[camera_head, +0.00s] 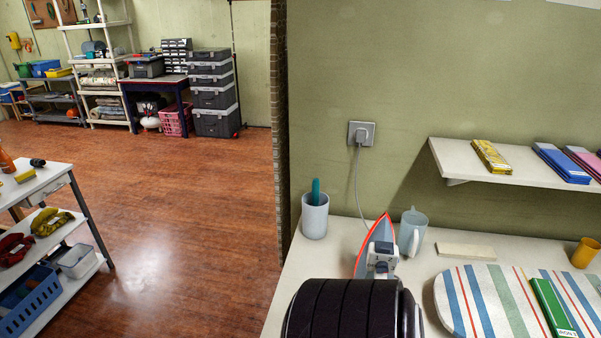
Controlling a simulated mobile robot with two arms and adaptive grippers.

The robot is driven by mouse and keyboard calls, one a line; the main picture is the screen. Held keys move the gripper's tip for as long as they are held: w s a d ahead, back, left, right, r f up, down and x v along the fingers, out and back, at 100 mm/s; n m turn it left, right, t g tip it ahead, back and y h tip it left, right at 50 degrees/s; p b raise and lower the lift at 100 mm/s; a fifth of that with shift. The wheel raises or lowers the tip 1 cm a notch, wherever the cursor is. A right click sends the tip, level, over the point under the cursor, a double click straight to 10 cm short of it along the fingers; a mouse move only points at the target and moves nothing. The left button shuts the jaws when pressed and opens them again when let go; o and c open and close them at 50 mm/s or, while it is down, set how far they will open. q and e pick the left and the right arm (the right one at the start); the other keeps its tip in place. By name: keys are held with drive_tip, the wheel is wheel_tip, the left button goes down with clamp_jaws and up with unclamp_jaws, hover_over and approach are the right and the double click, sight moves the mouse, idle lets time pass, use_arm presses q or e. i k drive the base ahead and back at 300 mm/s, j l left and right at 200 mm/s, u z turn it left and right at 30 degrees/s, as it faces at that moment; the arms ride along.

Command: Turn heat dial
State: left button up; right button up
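A clothes iron (374,257) with a red-edged grey soleplate stands upright on its heel on the white table (288,290). Its white and dark body faces me, with a small dark round part that may be the heat dial (382,248); its setting is too small to read. A grey cord runs up from behind the iron to the wall outlet (361,134). Neither of my grippers shows, and nothing is seen touching the iron. A dark ribbed part in the foreground hides the table in front of the iron.
A white cup with a teal item (314,216) stands left of the iron, and a pale mug (412,232) close behind right. A striped ironing board (468,305) with a green book (551,308) lies right. A wall shelf (446,162) overhangs the right side.

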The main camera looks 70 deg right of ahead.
sight(382, 267)
drive_tip(key=i+j+z, duration=0.1)
drive_tip(key=i+z, duration=0.15)
drive_tip(key=i, duration=0.15)
drive_tip(key=i+j+z, duration=0.25)
drive_tip(key=i, duration=0.15)
drive_tip(key=i+z, duration=0.15)
drive_tip(key=z, duration=0.3)
drive_tip(key=i+z, duration=0.15)
drive_tip(key=z, duration=0.35)
drive_tip(key=i+j+z, duration=0.1)
drive_tip(key=z, duration=0.35)
drive_tip(key=i+j+z, duration=0.15)
drive_tip(key=z, duration=0.35)
drive_tip(key=i+j+z, duration=0.1)
drive_tip(key=z, duration=0.4)
drive_tip(key=i+j+z, duration=0.1)
drive_tip(key=z, duration=0.4)
drive_tip(key=i+j+z, duration=0.1)
drive_tip(key=z, duration=0.4)
drive_tip(key=j+z, duration=0.25)
drive_tip(key=z, duration=0.25)
